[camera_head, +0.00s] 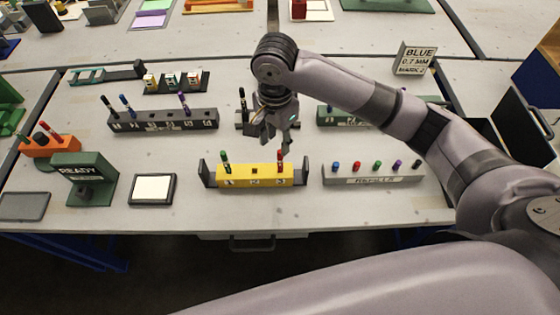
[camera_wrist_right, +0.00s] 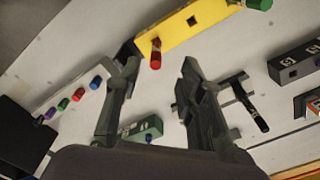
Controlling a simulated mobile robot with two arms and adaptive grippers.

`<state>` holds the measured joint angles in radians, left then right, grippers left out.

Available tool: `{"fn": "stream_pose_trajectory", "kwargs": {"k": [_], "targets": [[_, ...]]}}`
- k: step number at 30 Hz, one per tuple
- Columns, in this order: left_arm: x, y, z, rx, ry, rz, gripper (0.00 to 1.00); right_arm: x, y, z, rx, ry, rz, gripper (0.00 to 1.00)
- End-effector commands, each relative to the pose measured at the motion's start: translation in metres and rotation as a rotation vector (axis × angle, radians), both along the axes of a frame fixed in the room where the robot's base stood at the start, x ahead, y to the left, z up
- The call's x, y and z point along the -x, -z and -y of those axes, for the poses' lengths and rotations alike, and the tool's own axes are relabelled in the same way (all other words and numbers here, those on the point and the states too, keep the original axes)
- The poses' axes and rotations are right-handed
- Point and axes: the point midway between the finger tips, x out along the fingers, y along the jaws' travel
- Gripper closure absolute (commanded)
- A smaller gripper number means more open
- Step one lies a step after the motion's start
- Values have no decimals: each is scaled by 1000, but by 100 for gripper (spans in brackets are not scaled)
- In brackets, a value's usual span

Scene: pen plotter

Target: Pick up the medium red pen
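A red pen (camera_head: 280,160) stands upright in the right-hand slot, marked 3, of the yellow block (camera_head: 255,183). A green-topped pen (camera_head: 226,162) stands in its left slot, and the middle slot is empty. My right gripper (camera_head: 274,138) is above and slightly behind the red pen, fingers pointing down. In the right wrist view its fingers (camera_wrist_right: 159,62) are spread apart. The red pen's end (camera_wrist_right: 155,54) appears between the fingertips, with no visible contact. The yellow block (camera_wrist_right: 190,22) lies beyond. My left gripper is out of view.
A grey rack (camera_head: 372,180) with several coloured caps stands right of the yellow block. Behind are a dark pen rack (camera_head: 163,120) and a green block (camera_head: 340,117). An orange holder (camera_head: 48,146) and READY stand (camera_head: 84,180) are at left. A sign (camera_head: 414,58) reads BLUE 0.7 MM.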

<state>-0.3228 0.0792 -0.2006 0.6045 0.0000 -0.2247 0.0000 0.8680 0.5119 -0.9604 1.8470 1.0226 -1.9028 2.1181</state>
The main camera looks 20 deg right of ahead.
Motion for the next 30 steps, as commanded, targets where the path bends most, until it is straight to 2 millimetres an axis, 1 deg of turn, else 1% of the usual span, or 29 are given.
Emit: {"fn": "stream_pose_trajectory", "kwargs": {"k": [1,2,4,6,9,12,14,19,21,24,30], "targets": [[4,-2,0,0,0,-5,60,1,11,1,2,1,-4,64],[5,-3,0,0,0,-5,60,0,17,1,3,2,-3,64],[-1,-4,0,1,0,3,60,1,30,1,2,0,-4,64],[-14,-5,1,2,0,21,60,0,41,1,2,0,-2,64],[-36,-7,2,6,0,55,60,0,50,1,1,0,0,64],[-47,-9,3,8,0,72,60,0,54,1,0,-1,0,64],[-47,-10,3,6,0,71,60,1,59,3,2,0,-1,64],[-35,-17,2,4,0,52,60,4,83,11,3,0,-2,64],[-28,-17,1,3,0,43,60,4,93,10,0,-1,-1,64],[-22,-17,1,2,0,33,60,4,103,10,1,-1,0,64],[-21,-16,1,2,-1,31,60,3,106,9,0,-2,2,64]]}}
